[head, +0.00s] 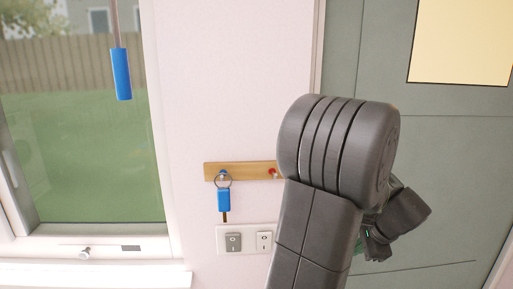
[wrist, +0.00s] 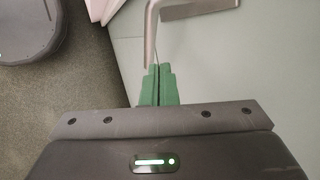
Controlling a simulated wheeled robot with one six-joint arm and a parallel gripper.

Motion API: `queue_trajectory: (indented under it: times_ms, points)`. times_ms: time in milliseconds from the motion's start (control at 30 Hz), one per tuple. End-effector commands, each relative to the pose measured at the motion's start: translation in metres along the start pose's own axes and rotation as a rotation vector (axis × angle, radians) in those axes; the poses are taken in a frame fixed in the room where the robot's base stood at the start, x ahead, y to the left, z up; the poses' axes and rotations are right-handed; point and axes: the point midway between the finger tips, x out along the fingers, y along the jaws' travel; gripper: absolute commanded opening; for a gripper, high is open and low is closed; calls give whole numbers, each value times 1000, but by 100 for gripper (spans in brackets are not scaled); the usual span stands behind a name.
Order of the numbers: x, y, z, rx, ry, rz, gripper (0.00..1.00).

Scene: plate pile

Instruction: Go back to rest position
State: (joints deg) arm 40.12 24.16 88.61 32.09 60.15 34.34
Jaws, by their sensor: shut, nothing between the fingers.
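My gripper (wrist: 157,70) shows in the wrist view with its green fingers closed together and nothing between them. The fingertips are close to a silver metal handle (wrist: 152,28) on the grey-green door; I cannot tell whether they touch. In the head view my arm is raised in front of the door (head: 440,160), and its links hide most of the gripper.
A wooden rack (head: 245,171) on the pink wall holds a blue-tagged key (head: 224,200) left of my arm. Switches (head: 233,242) sit below it. A window (head: 85,140) is at the left, with a blue handle (head: 121,74) hanging before it.

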Motion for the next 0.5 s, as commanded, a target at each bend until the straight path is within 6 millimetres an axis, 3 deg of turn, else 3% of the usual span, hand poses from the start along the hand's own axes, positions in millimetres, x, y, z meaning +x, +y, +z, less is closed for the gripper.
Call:
queue_trajectory:
  times_ms: [67, 500]
  points:
    - [-5, -1, -2, -23, 44, -1, 0]
    - [-91, -1, 0, -17, 38, -3, 0]
